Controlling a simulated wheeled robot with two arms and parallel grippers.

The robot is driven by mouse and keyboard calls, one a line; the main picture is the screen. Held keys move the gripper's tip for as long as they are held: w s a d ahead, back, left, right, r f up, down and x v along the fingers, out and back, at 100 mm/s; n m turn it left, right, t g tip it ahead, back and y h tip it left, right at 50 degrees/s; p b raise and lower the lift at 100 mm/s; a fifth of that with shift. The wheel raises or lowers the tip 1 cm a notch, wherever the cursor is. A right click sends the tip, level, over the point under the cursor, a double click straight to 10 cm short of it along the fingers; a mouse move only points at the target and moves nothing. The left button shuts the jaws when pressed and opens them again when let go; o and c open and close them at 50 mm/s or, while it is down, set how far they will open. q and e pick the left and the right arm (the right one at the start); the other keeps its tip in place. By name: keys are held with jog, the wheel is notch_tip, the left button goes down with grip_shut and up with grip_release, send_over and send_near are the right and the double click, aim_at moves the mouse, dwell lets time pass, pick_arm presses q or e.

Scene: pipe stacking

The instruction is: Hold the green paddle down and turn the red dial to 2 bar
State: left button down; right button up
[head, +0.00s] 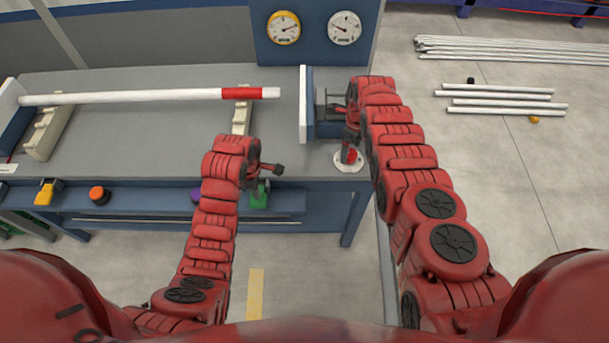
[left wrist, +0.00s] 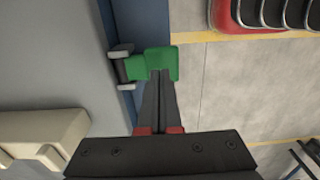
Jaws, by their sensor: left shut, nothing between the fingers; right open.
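The green paddle (head: 260,194) sticks out from the bench's front edge; it also shows in the left wrist view (left wrist: 139,65). My left gripper (head: 277,169) is shut and empty, its fingertips over the paddle. In the left wrist view the closed fingers (left wrist: 160,74) overlap the paddle; I cannot tell whether they touch it. The red dial (head: 350,156) stands on a round white base at the bench's right end. My right gripper (head: 352,136) is open just above the dial, partly hidden by its own arm. Its fingertips are too small to make out clearly.
A white pipe (head: 150,97) with a red band lies across cream supports. A yellow-rimmed gauge (head: 284,28) and a white gauge (head: 345,28) hang behind; their scales are unreadable.

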aim_at(350, 153)
jog(key=shift+w+r, duration=0.15)
jog(key=shift+r, duration=3.4)
pick_arm(q)
jog(key=shift+r, duration=0.1)
notch_tip(350, 153, up, 10)
